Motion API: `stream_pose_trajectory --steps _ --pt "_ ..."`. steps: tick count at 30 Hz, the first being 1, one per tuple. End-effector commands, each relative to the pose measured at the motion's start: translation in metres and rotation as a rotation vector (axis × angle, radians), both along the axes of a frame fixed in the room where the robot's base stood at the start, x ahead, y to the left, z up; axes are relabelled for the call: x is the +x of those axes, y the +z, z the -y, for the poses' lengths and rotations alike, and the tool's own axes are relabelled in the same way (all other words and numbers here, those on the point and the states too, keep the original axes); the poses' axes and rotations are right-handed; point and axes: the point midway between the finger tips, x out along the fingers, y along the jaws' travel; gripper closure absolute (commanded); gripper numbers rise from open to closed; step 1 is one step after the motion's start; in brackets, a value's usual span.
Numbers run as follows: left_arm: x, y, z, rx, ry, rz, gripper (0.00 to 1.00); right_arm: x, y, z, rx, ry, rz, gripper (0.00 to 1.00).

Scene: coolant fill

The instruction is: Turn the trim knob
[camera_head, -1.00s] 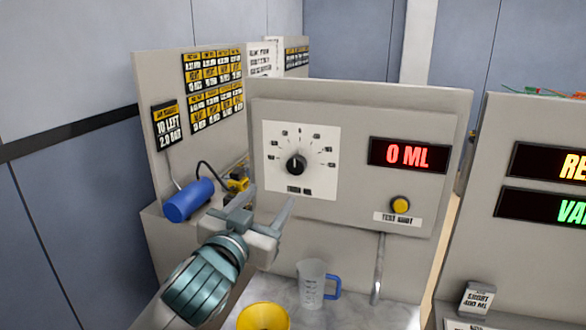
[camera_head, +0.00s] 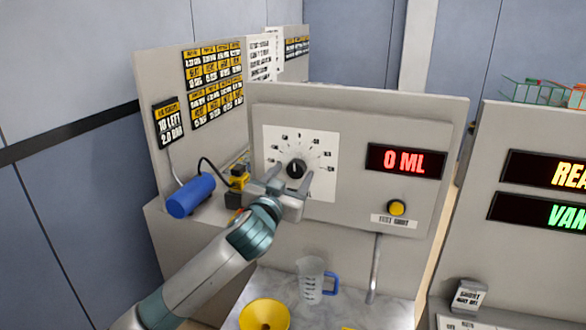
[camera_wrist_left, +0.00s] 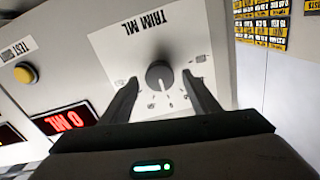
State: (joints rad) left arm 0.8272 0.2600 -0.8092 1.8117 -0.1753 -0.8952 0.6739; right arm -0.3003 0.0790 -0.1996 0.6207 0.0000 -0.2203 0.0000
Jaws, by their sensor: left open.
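The trim knob (camera_head: 296,169) is a round black dial with a white pointer line, on a white scale plate (camera_head: 316,146) on the grey panel. In the head view its pointer stands roughly upright. My left gripper (camera_head: 289,178) is just in front of the plate, its fingers open on either side of the knob. In the left wrist view the knob (camera_wrist_left: 159,75) shows between the two open fingertips (camera_wrist_left: 160,88), with a gap on both sides and no contact visible. The display (camera_head: 405,161) reads 0 ML in red. My right gripper is not in view.
A yellow button (camera_head: 397,208) sits below the display, above a bent metal pipe (camera_head: 374,268). A blue cylinder (camera_head: 190,195) lies left of my arm.

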Motion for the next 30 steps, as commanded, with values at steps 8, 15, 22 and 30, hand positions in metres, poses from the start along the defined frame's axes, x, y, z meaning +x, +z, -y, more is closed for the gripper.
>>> stream_pose_trajectory --steps 8,15,22,30 --pt "0.0112 -0.0004 0.0033 0.001 0.001 0.0 0.44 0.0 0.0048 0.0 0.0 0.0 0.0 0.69" --pt "0.0112 -0.0006 0.0034 0.001 0.0 0.0 0.44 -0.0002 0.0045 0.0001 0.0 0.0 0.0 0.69" --pt "0.0111 -0.0005 0.0034 0.001 0.0 0.0 0.85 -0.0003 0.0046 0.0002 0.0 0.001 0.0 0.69" --pt "0.0111 -0.0003 0.0032 0.017 0.001 0.005 0.85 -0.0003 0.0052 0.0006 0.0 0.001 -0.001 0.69"
